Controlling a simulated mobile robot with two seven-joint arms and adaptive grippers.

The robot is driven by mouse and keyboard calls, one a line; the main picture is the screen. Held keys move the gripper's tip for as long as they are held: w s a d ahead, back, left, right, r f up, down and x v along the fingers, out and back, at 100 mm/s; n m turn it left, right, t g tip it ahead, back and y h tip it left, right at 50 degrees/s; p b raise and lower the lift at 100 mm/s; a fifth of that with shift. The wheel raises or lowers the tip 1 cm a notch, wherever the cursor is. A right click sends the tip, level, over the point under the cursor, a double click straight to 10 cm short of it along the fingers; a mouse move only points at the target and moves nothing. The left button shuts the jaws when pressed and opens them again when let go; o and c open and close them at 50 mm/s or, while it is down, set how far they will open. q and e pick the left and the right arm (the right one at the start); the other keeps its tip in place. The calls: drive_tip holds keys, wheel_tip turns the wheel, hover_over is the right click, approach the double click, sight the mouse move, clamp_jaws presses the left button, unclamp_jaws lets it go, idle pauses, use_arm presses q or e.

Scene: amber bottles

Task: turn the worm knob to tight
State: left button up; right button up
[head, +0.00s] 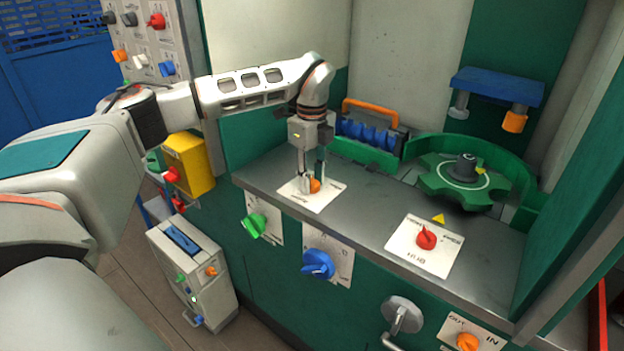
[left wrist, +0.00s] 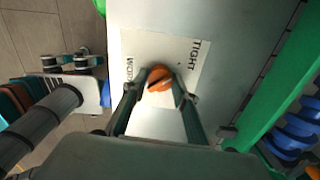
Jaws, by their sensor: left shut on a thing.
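The worm knob is an orange knob (head: 315,185) on a white label plate (head: 293,193) at the left part of the grey counter. In the left wrist view the knob (left wrist: 159,79) sits on the plate (left wrist: 187,50), which reads "TIGHT" toward the upper right and "WOR..." on the left. My left gripper (head: 309,183) points down over the plate. In the left wrist view its two fingers (left wrist: 160,92) are shut on the knob from both sides. A dark line crosses the knob obliquely. The fingers hide part of the knob in the head view. My right gripper is out of view.
A red knob (head: 427,239) on its own plate stands farther right on the counter (head: 370,207). A green star-shaped wheel (head: 463,183) lies behind it. A green knob (head: 254,226) and a blue knob (head: 318,264) stick out of the front panel. The counter between the two plates is clear.

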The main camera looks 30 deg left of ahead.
sight(311, 179)
use_arm(q)
drive_tip(key=shift+n, duration=0.5)
drive_tip(key=o, duration=1.1)
wheel_tip(311, 179, up, 12)
drive_tip(key=shift+s+f, duration=0.1)
idle(0.4)
